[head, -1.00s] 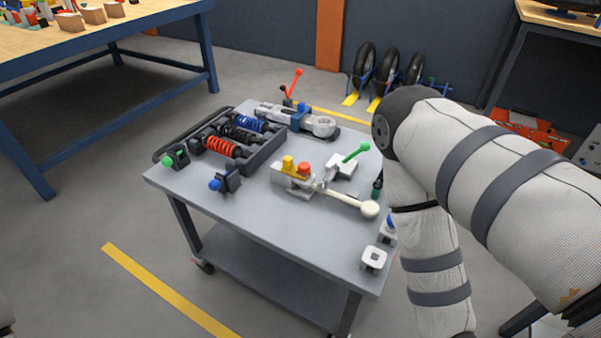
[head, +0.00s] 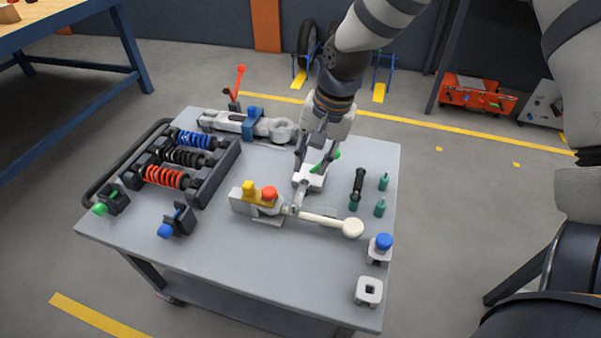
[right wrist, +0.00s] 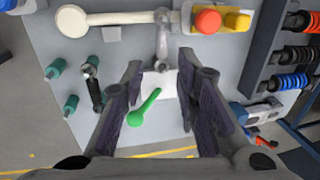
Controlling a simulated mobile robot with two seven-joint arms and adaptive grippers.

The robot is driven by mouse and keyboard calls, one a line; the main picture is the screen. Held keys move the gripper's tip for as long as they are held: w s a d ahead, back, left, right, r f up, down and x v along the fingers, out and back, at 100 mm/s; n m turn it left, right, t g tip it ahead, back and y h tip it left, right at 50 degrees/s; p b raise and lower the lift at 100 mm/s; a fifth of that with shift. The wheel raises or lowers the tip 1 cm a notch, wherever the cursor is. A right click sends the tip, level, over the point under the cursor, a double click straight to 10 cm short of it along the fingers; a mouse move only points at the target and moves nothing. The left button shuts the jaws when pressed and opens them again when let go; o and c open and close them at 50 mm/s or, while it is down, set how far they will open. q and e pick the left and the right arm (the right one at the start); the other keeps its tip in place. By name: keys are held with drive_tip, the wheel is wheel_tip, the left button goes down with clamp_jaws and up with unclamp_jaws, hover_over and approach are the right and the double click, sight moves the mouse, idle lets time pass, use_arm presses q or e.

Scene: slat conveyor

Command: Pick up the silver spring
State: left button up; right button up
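No plainly silver spring shows in either view. A black rack (head: 203,187) at the table's left holds coil springs: red (head: 163,177), black (head: 183,157) and blue (head: 194,138). The blue one also shows in the right wrist view (right wrist: 290,82). My right gripper (head: 315,157) is over the middle of the table, pointing down at a white clamp with a green lever (head: 327,162). In the right wrist view its fingers (right wrist: 160,68) are apart, with the green lever (right wrist: 144,108) showing between them. I cannot tell whether they touch it. My left gripper is not in view.
Beside the gripper stand green pegs (head: 380,208) and a dark rod (head: 358,185). A toggle clamp with a cream-knobbed handle (head: 325,221) lies in front. A grey clamp (head: 262,127) is behind.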

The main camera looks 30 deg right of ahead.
sight(299, 197)
drive_tip(key=f, duration=0.4)
drive_tip(key=w+a+f+b, duration=0.1)
drive_tip(key=f, duration=0.3)
drive_tip(key=w+f+b, duration=0.1)
drive_tip(key=f, duration=0.2)
drive_tip(key=shift+a+f, duration=0.35)
drive_tip(key=shift+f, duration=0.05)
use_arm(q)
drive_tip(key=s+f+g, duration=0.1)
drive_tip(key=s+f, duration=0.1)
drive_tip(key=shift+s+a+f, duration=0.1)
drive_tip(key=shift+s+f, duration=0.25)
use_arm(e)
drive_tip(key=shift+r, duration=0.1)
clamp_jaws()
